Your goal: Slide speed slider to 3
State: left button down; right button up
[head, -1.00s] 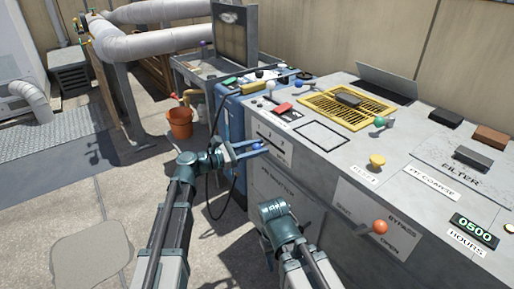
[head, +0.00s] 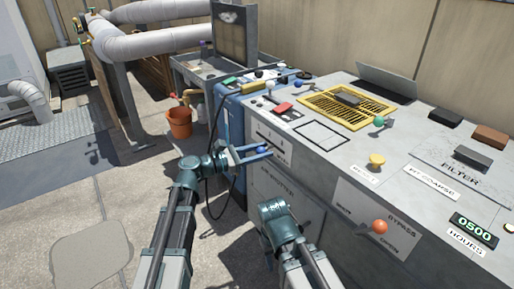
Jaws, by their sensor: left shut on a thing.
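The speed slider's blue knob (head: 262,149) stands out from a white scale plate (head: 283,155) on the grey cabinet's front left. A dark slot runs slantwise across the plate. The scale marks are too small to read. My left gripper (head: 260,151) reaches in from the left and is shut on the blue knob, its fingers on either side. My right wrist (head: 273,210) is in front of the cabinet's lower front, and its fingers are hidden from this view.
The grey cabinet (head: 345,160) carries a yellow grille (head: 322,107), a green-knobbed lever (head: 378,121), a yellow knob (head: 376,160) and an orange-knobbed lever (head: 379,226). A blue unit (head: 229,112) stands to its left, with an orange bucket (head: 179,123) beyond. The floor at left is clear.

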pick_arm(q)
jog(key=s+d, duration=0.2)
jog(key=s, duration=0.1)
jog(key=shift+s+d, duration=0.2)
jog(key=shift+s, duration=0.05)
jog(key=c, duration=0.5)
grip_release()
jog(key=v, duration=1.3)
jog(key=shift+s+a, duration=0.1)
jog(key=shift+a, duration=0.25)
